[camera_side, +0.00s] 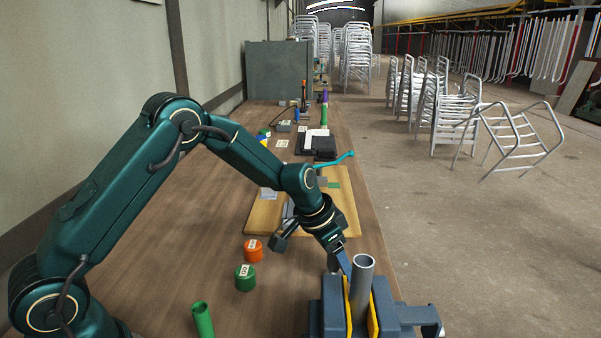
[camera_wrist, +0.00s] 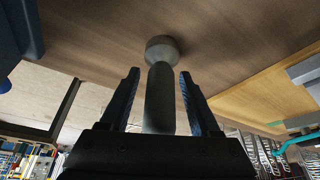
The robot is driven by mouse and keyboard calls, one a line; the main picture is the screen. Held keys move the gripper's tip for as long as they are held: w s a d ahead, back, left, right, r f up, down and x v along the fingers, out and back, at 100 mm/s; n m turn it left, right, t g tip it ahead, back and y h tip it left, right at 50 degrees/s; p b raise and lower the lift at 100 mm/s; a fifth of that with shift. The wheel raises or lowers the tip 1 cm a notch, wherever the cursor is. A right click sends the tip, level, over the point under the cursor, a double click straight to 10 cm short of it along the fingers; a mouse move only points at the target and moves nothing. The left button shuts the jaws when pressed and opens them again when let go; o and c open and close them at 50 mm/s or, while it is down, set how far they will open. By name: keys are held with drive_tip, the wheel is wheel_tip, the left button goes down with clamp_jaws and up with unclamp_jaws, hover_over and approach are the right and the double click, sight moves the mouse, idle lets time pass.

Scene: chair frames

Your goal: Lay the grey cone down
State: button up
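In the wrist view a grey piece (camera_wrist: 160,88), which I take to be the grey cone, has a narrow body and a wider round end (camera_wrist: 161,50) on the wooden table side. My gripper (camera_wrist: 159,82) has one finger on each side of the body, with a thin gap showing on both sides, so it looks open. In the side view my gripper (camera_side: 342,262) is low over the table, just behind the blue vise. The grey piece is mostly hidden there, and I cannot tell its pose from that view.
The blue vise (camera_side: 325,310) with yellow jaws holds an upright grey tube (camera_side: 362,275) close to my gripper. An orange can (camera_side: 253,251), a green can (camera_side: 245,277) and a green tube (camera_side: 203,320) stand left. A wooden board (camera_side: 262,215) lies behind. Bare table lies left of the cans.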

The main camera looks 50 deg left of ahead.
drive_tip(key=shift+s+r, duration=0.1)
drive_tip(key=shift+r, duration=0.45)
drive_tip(key=v, duration=1.1)
drive_tip(key=s+r+n, duration=0.1)
drive_tip(key=s, duration=0.9)
drive_tip(key=s+r+n+t+y, duration=0.1)
drive_tip(key=s+r+n, duration=0.1)
drive_tip(key=s, duration=0.9)
drive_tip(key=shift+s+n, duration=0.15)
drive_tip(key=shift+n, duration=0.15)
